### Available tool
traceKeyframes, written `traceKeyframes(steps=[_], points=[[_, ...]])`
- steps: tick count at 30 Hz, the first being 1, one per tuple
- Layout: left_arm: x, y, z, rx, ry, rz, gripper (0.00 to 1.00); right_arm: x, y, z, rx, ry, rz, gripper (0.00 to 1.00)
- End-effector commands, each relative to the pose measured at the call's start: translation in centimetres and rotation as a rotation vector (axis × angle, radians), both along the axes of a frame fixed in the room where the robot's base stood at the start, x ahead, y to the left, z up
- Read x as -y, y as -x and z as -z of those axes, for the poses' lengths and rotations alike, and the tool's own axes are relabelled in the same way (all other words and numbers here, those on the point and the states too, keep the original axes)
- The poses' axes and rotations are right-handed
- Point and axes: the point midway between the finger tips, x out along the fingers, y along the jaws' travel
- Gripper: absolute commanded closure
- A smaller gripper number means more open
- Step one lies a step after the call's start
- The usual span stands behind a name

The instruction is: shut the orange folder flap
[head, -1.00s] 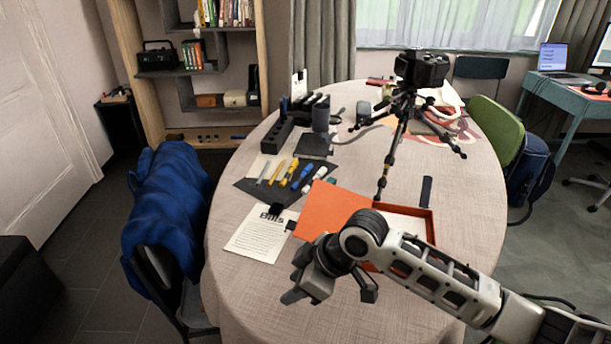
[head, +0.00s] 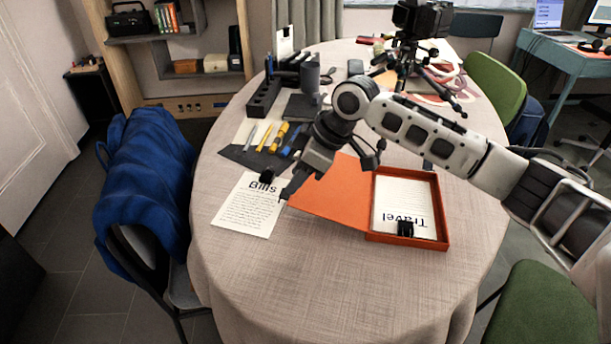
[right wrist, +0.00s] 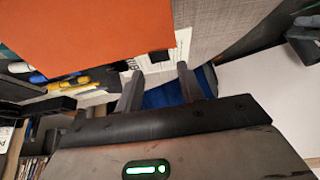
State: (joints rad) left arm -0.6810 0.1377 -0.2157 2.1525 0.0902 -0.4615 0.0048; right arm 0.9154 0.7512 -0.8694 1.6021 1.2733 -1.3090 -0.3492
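The orange folder is an open box (head: 441,215) on the table with a white "Travel" sheet (head: 404,200) and a black clip (head: 405,229) inside. Its orange flap (head: 345,197) lies open to the left, and it also shows in the right wrist view (right wrist: 90,35). My right gripper (head: 290,190) is over the flap's left edge, beside the "Bills" sheet (head: 247,210). In the right wrist view its two fingers (right wrist: 158,80) stand apart with nothing held between them. I cannot tell whether they touch the flap. My left gripper is not in view.
Pens and markers (head: 277,138) lie on a dark mat behind the gripper. A tripod with a camera (head: 412,50) stands at the back of the table (head: 300,290). A blue-draped chair (head: 145,180) is at the left. The table's front is clear.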

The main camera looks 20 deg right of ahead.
Motion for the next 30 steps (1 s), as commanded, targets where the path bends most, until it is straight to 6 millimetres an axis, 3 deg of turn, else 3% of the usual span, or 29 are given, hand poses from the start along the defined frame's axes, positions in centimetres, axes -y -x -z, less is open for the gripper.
traceKeyframes(steps=[1, 3, 12, 26, 29, 30], points=[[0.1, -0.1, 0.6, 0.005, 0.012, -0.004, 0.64, -0.3, -0.2, 1.0, 0.001, -0.001, -0.001, 0.62], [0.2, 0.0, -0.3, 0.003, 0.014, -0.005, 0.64, -0.6, -0.3, 1.1, -0.001, -0.001, -0.001, 0.62], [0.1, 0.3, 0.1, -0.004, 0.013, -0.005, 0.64, -1.5, -1.0, 3.2, -0.001, -0.001, 0.0, 0.62], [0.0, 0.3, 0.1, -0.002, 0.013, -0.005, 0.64, -1.8, -1.2, 3.7, 0.0, 0.0, 0.0, 0.62], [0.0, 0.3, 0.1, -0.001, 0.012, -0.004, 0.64, -1.8, -1.2, 3.7, 0.0, 0.0, 0.0, 0.77], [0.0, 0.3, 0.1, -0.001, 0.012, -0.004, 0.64, -1.8, -1.2, 3.7, 0.0, 0.0, 0.0, 0.78]])
